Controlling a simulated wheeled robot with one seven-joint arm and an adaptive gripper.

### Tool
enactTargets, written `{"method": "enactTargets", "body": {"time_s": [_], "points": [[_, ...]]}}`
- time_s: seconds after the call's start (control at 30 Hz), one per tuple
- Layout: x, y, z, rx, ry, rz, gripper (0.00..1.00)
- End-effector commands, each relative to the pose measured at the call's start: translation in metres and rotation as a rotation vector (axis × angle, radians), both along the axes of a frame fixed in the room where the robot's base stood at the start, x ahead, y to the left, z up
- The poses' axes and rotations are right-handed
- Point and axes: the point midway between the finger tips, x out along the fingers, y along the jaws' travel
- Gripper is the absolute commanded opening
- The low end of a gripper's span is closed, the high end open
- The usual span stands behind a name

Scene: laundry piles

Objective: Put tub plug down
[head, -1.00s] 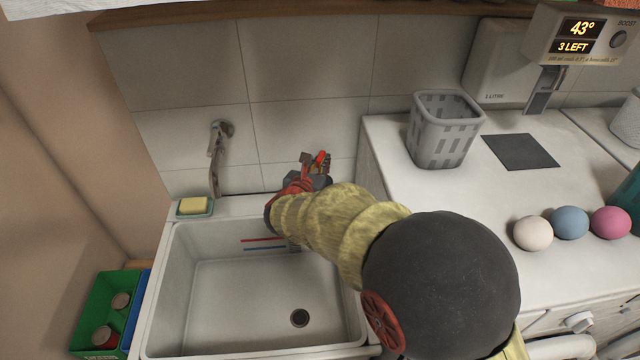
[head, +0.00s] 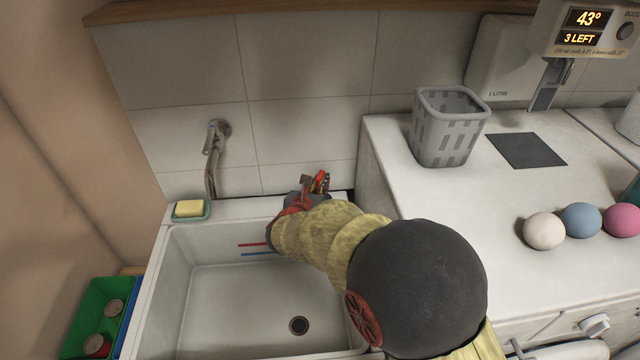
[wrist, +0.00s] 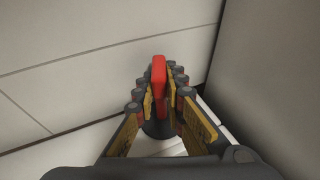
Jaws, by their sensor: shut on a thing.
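The tub plug (wrist: 158,90) has an upright red grip, and a dark round base shows below it in the wrist view. My gripper (wrist: 160,82) is shut on the red grip, with a finger on each side. In the head view my gripper (head: 316,184) is at the back right corner of the white sink, close to the tiled wall. The red grip (head: 322,181) shows only as a small patch there. A pale ledge lies below the plug in the wrist view; I cannot tell whether the base touches it.
The sink (head: 230,290) is empty, with its drain hole (head: 298,325) open. A soap dish (head: 191,210) sits on the back ledge by the tap (head: 214,150). A grey basket (head: 447,130) and several balls stand on the right counter. Tiled wall and counter side are close to my gripper.

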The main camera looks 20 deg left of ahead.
Motion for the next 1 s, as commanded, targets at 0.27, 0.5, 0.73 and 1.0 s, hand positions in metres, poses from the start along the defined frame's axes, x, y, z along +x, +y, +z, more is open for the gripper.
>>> {"method": "enactTargets", "body": {"time_s": [0.27,0.5,0.73,1.0], "points": [[0.0,0.0,-0.003,-0.001,0.0,0.0,0.23],[0.0,0.0,-0.003,-0.001,0.0,0.0,0.29],[0.0,0.0,0.0,0.0,0.0,0.0,0.29],[-0.038,-0.003,0.016,-0.001,0.0,0.004,0.29]]}}
